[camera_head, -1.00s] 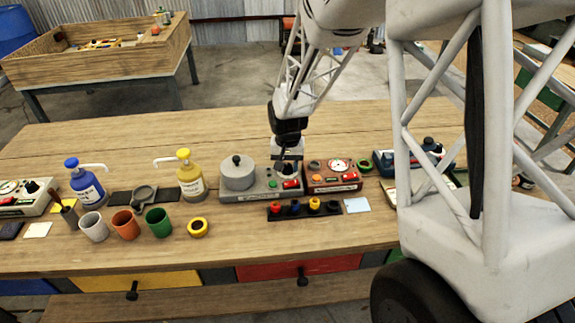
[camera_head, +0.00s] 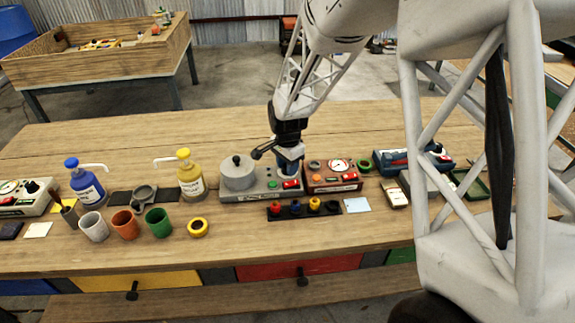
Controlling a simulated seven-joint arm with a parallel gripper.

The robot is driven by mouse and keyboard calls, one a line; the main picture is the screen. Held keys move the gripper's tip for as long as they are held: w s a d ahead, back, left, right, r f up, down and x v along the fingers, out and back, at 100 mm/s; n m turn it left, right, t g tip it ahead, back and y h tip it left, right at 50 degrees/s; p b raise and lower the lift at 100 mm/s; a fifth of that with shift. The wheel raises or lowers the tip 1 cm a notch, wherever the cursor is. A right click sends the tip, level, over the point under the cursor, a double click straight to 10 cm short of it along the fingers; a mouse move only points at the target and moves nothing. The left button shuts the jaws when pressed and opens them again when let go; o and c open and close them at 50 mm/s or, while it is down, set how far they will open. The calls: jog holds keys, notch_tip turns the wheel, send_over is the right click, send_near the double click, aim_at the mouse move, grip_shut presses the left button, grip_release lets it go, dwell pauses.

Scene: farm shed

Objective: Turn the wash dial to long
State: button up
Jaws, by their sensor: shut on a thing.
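My gripper (camera_head: 288,160) points down over the right part of a grey machine (camera_head: 232,198). It is shut on what appears to be a knob on top of that machine, which I take to be the wash dial. The gripper hides the dial, so its pointer and any "long" mark cannot be read. The machine carries a round grey pot (camera_head: 237,175) with a black knob on its left, and a green button (camera_head: 272,184) and a red switch (camera_head: 291,184) in front.
A red machine (camera_head: 332,186) with a round gauge stands close on the right. A black strip of coloured knobs (camera_head: 290,213) lies in front. Yellow (camera_head: 190,180) and blue (camera_head: 88,187) pump bottles and several cups stand left. The bench behind the machines is clear.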

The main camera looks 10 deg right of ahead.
jog(key=shift+m, duration=0.3)
jog(key=o, duration=0.9)
jog(key=shift+r, duration=0.1)
jog(key=shift+r, duration=3.8)
jog(key=shift+s+r, duration=0.1)
